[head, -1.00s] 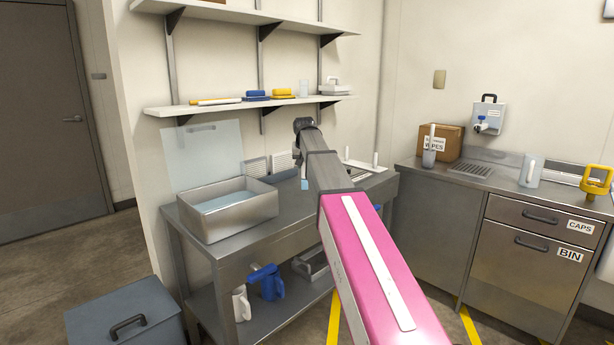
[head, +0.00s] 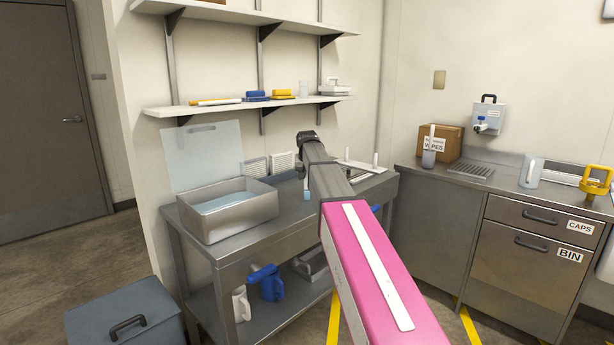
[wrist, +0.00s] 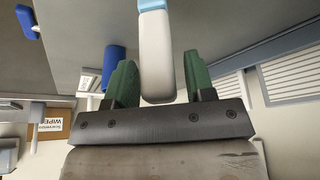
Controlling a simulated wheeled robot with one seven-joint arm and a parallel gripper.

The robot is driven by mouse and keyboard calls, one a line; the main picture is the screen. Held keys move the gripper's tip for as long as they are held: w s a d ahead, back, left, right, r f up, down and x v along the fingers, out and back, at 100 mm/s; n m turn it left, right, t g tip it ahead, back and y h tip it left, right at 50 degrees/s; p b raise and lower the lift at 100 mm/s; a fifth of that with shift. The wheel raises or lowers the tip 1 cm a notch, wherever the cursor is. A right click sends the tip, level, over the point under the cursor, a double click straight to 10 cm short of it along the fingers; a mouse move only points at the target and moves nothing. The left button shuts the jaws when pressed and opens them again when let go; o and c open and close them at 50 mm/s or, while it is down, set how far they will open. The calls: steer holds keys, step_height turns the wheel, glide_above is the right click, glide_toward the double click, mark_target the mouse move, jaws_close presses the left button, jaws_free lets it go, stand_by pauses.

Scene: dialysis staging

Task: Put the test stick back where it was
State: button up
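The test stick, white with a light blue end, lies between the green fingers of my gripper (wrist: 158,90) in the wrist view; its white body (wrist: 157,60) runs away from the palm. In the head view its light blue end (head: 306,195) hangs below my gripper, above or near the steel bench (head: 235,246); contact with the bench cannot be told. Which spot the stick came from does not show.
A steel basin (head: 228,212) of water stands on the bench, left of my gripper. A white board (head: 362,166) with a small upright lies at the bench's right end. A shelf (head: 250,106) runs above. A cup with a white stick (head: 430,155) stands on the right counter.

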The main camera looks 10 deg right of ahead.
steer(key=shift+r, duration=0.1)
steer(key=v, duration=1.2)
